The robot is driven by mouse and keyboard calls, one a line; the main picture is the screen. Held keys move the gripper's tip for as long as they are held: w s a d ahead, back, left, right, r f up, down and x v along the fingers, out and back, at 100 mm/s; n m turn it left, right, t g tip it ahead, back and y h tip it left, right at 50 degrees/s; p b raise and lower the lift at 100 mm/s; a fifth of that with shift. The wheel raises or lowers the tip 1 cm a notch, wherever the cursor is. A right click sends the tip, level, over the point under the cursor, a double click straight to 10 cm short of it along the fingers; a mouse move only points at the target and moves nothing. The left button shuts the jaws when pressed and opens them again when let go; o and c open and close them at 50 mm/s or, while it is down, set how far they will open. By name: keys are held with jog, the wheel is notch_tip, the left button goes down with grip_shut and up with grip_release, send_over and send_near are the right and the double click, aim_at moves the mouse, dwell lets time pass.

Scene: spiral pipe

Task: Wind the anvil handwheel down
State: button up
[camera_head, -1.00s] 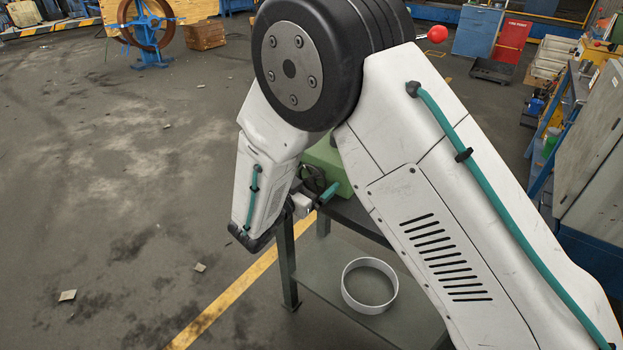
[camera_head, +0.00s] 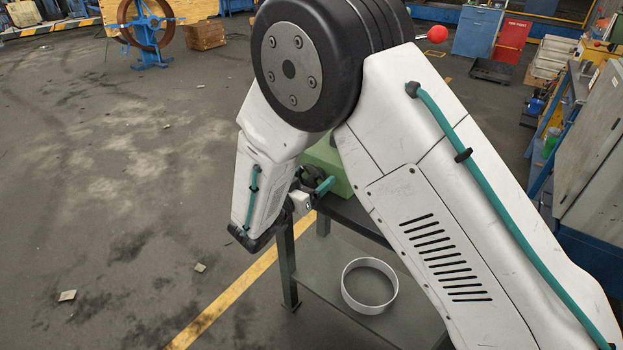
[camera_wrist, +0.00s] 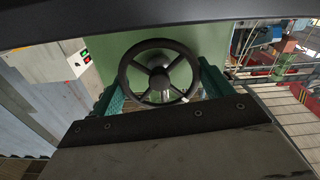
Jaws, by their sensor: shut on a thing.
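The anvil handwheel (camera_wrist: 158,75) is a dark round wheel with several spokes, in the upper middle of the wrist view. It faces the camera in front of a green machine body (camera_wrist: 205,42). The teal fingers of my gripper (camera_wrist: 160,84) stand at its left and right sides, shut on its rim. In the head view my gripper (camera_head: 321,187) is partly hidden by my arm, with one teal finger showing. The dark wheel (camera_head: 311,177) shows only in part there, beside the green machine (camera_head: 328,160). The far side of the grip is hidden.
The machine stands on a dark metal bench (camera_head: 289,265) with a lower shelf. A pale ring (camera_head: 346,293) lies on that shelf. A grey panel with coloured buttons (camera_wrist: 55,62) is at the wrist view's left. Open floor with a yellow line (camera_head: 225,300) lies left of the bench.

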jog(key=n, duration=0.4)
jog(key=shift+n, duration=1.8)
jog(key=shift+f, duration=0.1)
jog(key=o, duration=1)
jog(key=shift+c, duration=0.2)
